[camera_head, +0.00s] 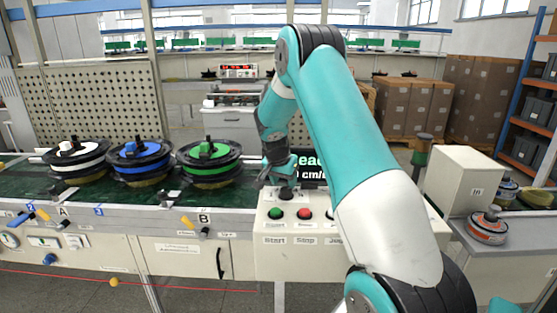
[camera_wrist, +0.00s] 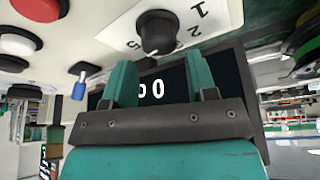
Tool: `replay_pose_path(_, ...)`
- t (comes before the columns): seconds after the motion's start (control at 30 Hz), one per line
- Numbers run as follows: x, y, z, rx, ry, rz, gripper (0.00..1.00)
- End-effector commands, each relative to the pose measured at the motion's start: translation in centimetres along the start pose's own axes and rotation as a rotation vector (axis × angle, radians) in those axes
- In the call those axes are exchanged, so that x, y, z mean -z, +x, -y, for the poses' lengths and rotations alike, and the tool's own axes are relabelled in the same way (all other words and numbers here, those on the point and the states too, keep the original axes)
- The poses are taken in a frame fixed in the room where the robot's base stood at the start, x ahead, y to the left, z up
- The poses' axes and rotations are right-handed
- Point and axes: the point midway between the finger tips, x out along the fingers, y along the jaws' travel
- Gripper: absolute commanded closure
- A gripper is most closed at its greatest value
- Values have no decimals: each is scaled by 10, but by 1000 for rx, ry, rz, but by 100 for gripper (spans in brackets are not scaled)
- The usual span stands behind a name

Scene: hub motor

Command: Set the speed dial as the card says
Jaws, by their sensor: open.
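The speed dial is a black knob (camera_wrist: 158,33) on a white scale plate (camera_wrist: 215,15) in the wrist view. The digits 1, 2 and 5 show around it; its exact setting is unclear. In the head view the black knob (camera_head: 287,194) stands on top of the white control box. My gripper (camera_wrist: 158,68) is open and empty, its two teal fingertips short of the knob, one to each side. In the head view my gripper (camera_head: 276,178) is just above the knob.
The control box (camera_head: 283,260) has a green button (camera_head: 275,213) and a red button (camera_head: 304,213). A blue-tipped toggle (camera_wrist: 80,86) is near the knob. Three wheel hubs, white (camera_head: 78,155), blue (camera_head: 140,155) and green (camera_head: 208,155), sit on the conveyor at left.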

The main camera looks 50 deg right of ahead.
Motion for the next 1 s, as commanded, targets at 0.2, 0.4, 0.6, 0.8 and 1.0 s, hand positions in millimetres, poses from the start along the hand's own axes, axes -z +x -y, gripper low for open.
replay_pose_path(0.2, 0, -58, 1, 5, -1, -4, 48)
replay_pose_path(0.4, 0, -103, 1, 4, 1, -3, 48)
replay_pose_path(0.6, 0, -127, 0, 2, 0, -2, 48)
replay_pose_path(0.8, 0, -133, 0, 0, 1, -1, 48)
replay_pose_path(1.0, 0, -132, 0, 0, 1, -1, 48)
